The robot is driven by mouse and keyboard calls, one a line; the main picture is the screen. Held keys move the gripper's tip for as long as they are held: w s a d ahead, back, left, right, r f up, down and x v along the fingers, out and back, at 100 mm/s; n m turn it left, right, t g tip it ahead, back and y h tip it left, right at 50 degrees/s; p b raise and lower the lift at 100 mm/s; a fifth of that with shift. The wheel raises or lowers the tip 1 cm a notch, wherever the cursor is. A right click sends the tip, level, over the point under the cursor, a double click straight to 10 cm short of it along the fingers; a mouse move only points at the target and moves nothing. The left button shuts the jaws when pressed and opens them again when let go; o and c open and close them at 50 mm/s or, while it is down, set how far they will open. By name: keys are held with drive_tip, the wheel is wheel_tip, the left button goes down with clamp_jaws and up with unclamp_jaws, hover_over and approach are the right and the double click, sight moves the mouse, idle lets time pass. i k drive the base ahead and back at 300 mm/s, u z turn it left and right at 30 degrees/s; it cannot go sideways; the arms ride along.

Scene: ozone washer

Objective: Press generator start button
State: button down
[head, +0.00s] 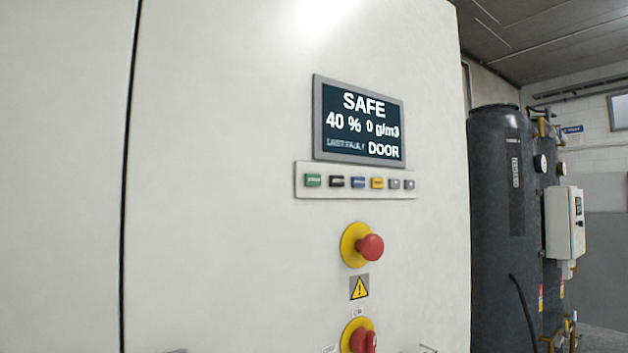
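A row of small buttons sits on a pale strip (354,194) on the front of a white cabinet (220,180). The leftmost button is green (313,180), and its label is too small to read surely. To its right are a black button (337,182), a blue one (358,183), a yellow one (377,183) and two grey ones. A screen (359,120) above the strip reads "SAFE", "40 %", "0 g/m3" and "DOOR". My gripper is not in view.
A red mushroom knob on a yellow base (352,243) sticks out below the strip. A warning sign (359,287) and a red rotary switch (361,339) on yellow are lower. A dark tank (502,220) and a white control box (563,222) stand at right.

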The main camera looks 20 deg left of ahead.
sight(311, 179)
drive_tip(key=z, duration=1.25)
drive_tip(key=k, duration=0.65)
drive_tip(key=u, duration=1.25)
